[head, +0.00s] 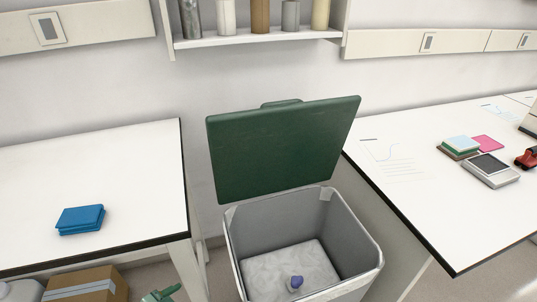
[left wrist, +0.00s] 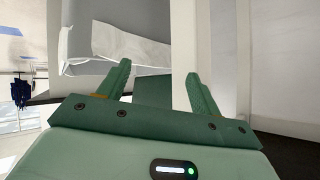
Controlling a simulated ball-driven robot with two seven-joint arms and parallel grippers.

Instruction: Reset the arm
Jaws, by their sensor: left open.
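My left gripper (left wrist: 155,88) shows in the left wrist view with its two green fingers spread apart and nothing between them. In the head view only a small green part of my left gripper (head: 162,294) shows at the bottom edge, left of the bin. In the wrist view the fingers are close to the grey bin (left wrist: 90,35) with its white liner. My right gripper is in neither view.
The grey bin (head: 240,251) stands between two white tables with its green lid (head: 280,150) raised; a small purple-blue item (head: 296,282) lies inside. A blue stack (head: 80,219) sits on the left table (head: 120,165). A cardboard box (head: 88,285) is below it. The right table (head: 420,215) holds papers and a device.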

